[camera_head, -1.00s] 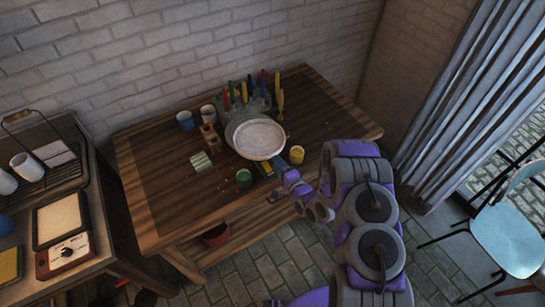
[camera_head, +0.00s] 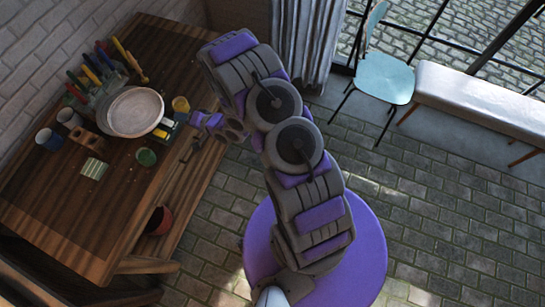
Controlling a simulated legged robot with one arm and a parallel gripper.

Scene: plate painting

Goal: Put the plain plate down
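A pale, plain plate (camera_head: 135,112) is at the far end of the wooden table, near the brushes. A grey, round edge shows just behind its left side. I cannot tell whether the plate rests on something or is held above the table. My gripper (camera_head: 190,124) is at the end of my purple and grey arm, at the table's right edge, just right of the plate. Its fingertips are small and partly hidden, so I cannot tell whether they are open or touch the plate's rim.
The front left tabletop is clear. A blue chair (camera_head: 385,78) and a bench (camera_head: 475,100) stand right.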

